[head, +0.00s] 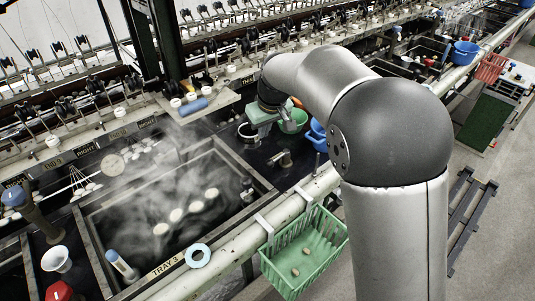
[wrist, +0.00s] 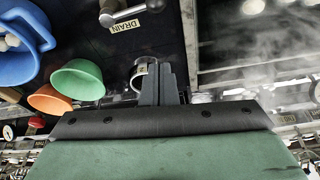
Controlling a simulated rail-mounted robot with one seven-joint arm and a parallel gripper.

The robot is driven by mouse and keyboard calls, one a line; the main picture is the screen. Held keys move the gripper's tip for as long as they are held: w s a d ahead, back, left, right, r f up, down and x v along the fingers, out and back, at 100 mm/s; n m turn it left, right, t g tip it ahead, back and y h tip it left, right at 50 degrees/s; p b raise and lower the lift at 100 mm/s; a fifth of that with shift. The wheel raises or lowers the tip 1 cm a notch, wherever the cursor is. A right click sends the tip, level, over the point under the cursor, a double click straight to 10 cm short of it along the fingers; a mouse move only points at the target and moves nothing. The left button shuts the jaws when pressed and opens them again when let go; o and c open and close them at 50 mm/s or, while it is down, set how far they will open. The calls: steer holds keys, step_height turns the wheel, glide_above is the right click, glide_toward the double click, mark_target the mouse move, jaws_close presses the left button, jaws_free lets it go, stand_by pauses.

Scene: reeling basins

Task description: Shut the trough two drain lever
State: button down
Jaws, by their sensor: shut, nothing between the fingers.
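A metal drain lever with a dark handle (wrist: 124,13) shows at the top edge of the wrist view, next to a yellow label (wrist: 124,27) reading DRAIN. In the head view a small metal fitting that looks like this lever (head: 281,158) sits on the dark deck right of the steaming trough. My gripper (wrist: 165,78) is shut and empty, apart from the lever. In the head view my gripper (head: 262,122) hangs above the deck, farther back than the lever; its fingertips are hard to make out. I cannot read which trough number the lever belongs to.
A metal ring-shaped cup (wrist: 145,72) is close beside my fingers. Green (head: 293,121) and blue (head: 317,135) bowls stand to the right, with an orange bowl (wrist: 49,98). A steaming trough (head: 170,205) labelled TRAY 3 is left; a green basket (head: 303,255) hangs in front.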

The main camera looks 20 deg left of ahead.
mark_target(278, 158)
steer(key=p+x, duration=0.1)
steer(key=x, duration=0.8)
steer(key=shift+f, duration=0.25)
steer(key=shift+s+d+r+p, duration=0.1)
steer(key=shift+s+d+p, duration=0.1)
steer(key=shift+s+d, duration=0.5)
steer(key=shift+s+d+r+p, duration=0.15)
steer(key=shift+s+d, duration=0.45)
steer(key=shift+d, duration=0.1)
